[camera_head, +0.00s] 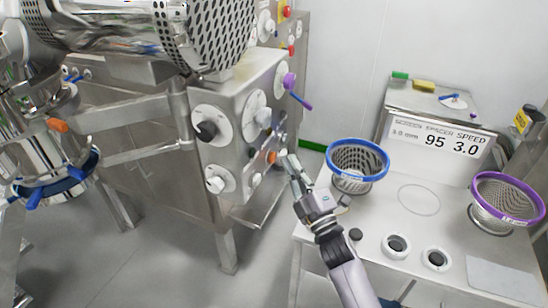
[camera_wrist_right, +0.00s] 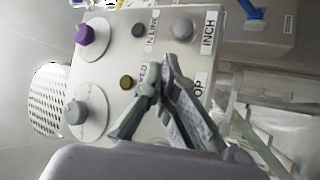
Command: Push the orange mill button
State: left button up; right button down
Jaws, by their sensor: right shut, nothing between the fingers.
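A small orange button (camera_head: 271,157) shows on the side panel of the steel mill (camera_head: 240,110) in the head view. My right gripper (camera_head: 289,160) is shut and empty, its fingertips just right of the orange button in the picture. I cannot tell whether they touch it. In the wrist view the shut fingertips (camera_wrist_right: 162,68) are in front of the control panel (camera_wrist_right: 150,22). A dull yellow-brown button (camera_wrist_right: 126,82) is left of them there. The fingers cover part of the panel and its labels. My left gripper is not in view.
A purple knob (camera_wrist_right: 84,34) and grey knobs (camera_wrist_right: 76,112) stick out from the panel. Right of my arm, a worktop (camera_head: 385,205) holds a blue-rimmed basket (camera_head: 357,160) and a purple-rimmed basket (camera_head: 507,200). A display (camera_head: 437,140) reads 95 and 3.0.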

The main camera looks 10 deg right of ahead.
jog(key=s+d, duration=0.1)
jog(key=d, duration=0.1)
jog(key=s+d, duration=0.1)
jog(key=d, duration=0.1)
jog(key=shift+s+p, duration=0.35)
jog(key=shift+p, duration=0.05)
dwell(0.4)
